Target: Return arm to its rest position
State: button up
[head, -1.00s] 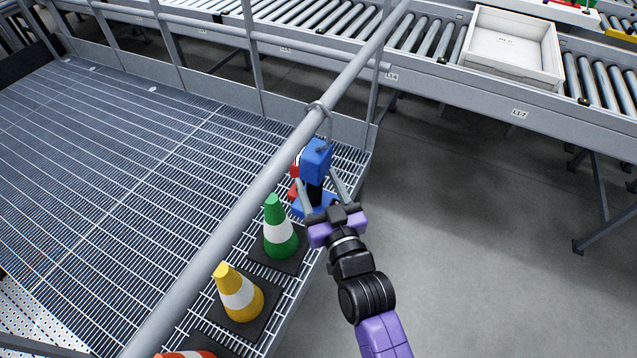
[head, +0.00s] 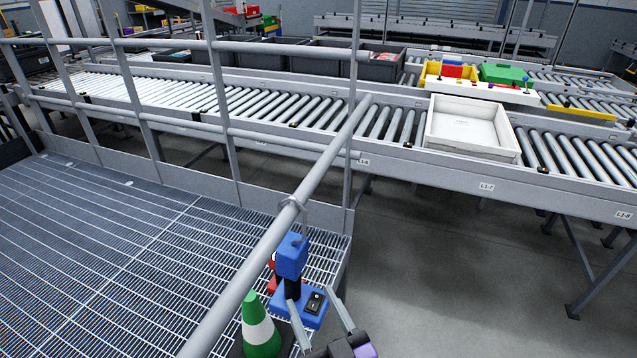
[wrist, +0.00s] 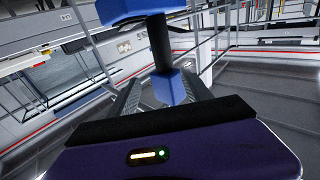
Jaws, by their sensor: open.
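My gripper (head: 312,299) is at the bottom of the head view, its two pale fingers spread apart with nothing held between them. Just beyond the fingertips is a blue tool with a black stem (head: 291,258), shaped like a cordless drill, upright on a blue base. In the wrist view the same blue tool (wrist: 161,45) shows between and beyond the open fingers (wrist: 160,97). Whether a finger touches it cannot be told. Most of my arm is out of the head view.
A grey handrail (head: 255,255) runs diagonally close left of the tool. A green and white cone (head: 260,330) stands on the grating (head: 90,250), with something red behind the tool. A roller conveyor with a white tray (head: 470,125) lies beyond. Open floor (head: 440,270) is at right.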

jog(key=s+d+m+h, duration=0.1)
jog(key=s+d+h, duration=0.1)
jog(key=s+d, duration=0.5)
jog(key=s+d+m+g+h, duration=0.1)
jog(key=s+d, duration=0.6)
jog(key=s, duration=0.8)
jog(key=s+d+m+g+h, duration=0.1)
jog(key=s+d+m+h, duration=0.1)
jog(key=s+d+h, duration=0.2)
jog(key=s+d, duration=0.3)
jog(key=s, duration=0.4)
jog(key=shift+d+r+m+h, duration=0.2)
jog(key=shift+r+m+h, duration=0.05)
jog(key=shift+m+h, duration=0.15)
